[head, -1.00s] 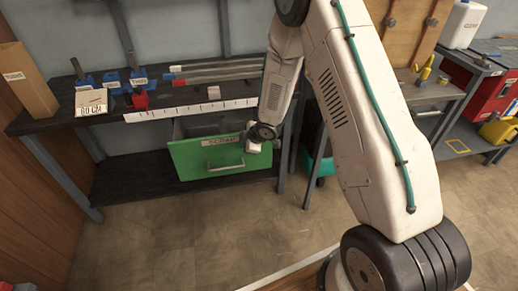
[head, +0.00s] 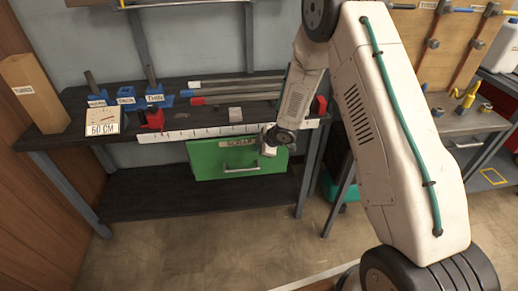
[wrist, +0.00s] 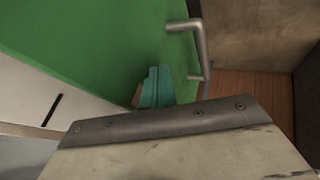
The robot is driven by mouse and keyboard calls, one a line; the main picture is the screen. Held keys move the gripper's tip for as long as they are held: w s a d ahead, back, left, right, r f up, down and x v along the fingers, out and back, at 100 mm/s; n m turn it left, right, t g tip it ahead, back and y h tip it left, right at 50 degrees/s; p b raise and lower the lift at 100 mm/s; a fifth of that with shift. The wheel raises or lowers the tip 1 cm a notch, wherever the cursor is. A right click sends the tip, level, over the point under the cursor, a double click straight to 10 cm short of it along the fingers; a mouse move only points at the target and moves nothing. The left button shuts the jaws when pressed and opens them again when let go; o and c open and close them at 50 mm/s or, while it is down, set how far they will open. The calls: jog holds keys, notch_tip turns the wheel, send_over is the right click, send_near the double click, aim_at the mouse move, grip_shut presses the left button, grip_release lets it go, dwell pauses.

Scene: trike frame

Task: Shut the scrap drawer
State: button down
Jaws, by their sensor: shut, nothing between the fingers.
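The scrap drawer's green front (head: 208,160), with its SCRAP label and pale bar handle (head: 240,169), hangs under the workbench. Its top edge sits close beneath the ruler strip, and no open drawer box shows behind it. A small remaining gap cannot be ruled out. My gripper (head: 268,151) is shut and empty, at the upper right of the front beside the label. It looks to be touching or very near the panel. In the wrist view the green front (wrist: 90,45) and handle (wrist: 201,48) are close, with a small teal shape (wrist: 156,87) before the panel.
The workbench (head: 85,115) carries blue holders, a red clamp (head: 151,120), a 60 CM box (head: 102,121) and metal bars (head: 235,84). A ruler strip (head: 200,134) runs along its front edge. A dark lower shelf (head: 150,197) lies below. The floor in front is clear.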

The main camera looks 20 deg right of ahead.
jog(key=shift+w+d, duration=0.1)
jog(key=shift+w, duration=0.2)
jog(key=shift+d, duration=0.15)
